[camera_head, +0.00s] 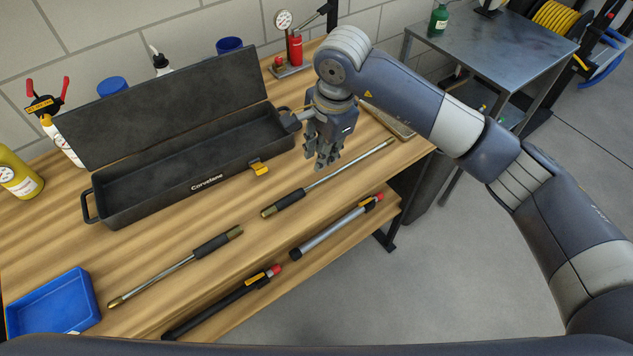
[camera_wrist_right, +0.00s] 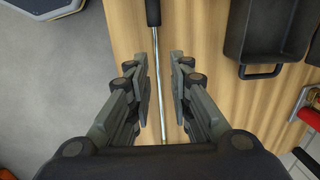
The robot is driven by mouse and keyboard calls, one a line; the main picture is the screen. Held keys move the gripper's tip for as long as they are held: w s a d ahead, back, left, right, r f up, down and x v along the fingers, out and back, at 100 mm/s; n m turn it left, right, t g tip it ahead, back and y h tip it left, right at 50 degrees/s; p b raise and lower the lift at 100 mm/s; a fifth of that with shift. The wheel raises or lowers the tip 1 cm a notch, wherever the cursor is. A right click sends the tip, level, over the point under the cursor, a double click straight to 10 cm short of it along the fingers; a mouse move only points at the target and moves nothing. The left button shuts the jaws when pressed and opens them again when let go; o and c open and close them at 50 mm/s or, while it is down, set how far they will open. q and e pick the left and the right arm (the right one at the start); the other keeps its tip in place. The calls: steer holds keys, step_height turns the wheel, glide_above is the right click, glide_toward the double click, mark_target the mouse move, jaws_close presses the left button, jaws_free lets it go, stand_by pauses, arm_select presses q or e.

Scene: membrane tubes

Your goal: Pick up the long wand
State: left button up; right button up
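Two wands with black grips lie on the wooden bench. The right-hand wand (camera_head: 340,171) has a thin metal rod, a black grip and a brass end; it looks the longer. The left-hand wand (camera_head: 165,277) lies nearer, with its grip at the upper right. My right gripper (camera_head: 325,165) is open and empty above the right-hand wand. In the right wrist view, the rod (camera_wrist_right: 157,90) runs between the spread fingers (camera_wrist_right: 160,60), with the black grip beyond them. I cannot tell the exact height of the fingers above the rod. My left gripper is out of view.
An open black case (camera_head: 190,165) stands behind the wands. A blue tray (camera_head: 50,303) is at the front left. A black tube (camera_head: 222,305) and a grey tube (camera_head: 335,228), both with red ends, lie along a lower shelf. A gauge stand (camera_head: 290,68) is at the back.

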steer(key=p, duration=0.1)
glide_above(316, 183)
steer(key=d, duration=0.1)
step_height(316, 183, down, 5)
steer(key=shift+s+f, duration=0.1)
steer(key=f+p, duration=0.1)
steer(key=f, duration=0.1)
steer(key=a+f+p, duration=0.1)
steer(key=f, duration=0.1)
steer(key=shift+s+f, duration=0.1)
steer(key=shift+f, duration=0.6)
steer(key=shift+c, duration=0.6)
jaws_close()
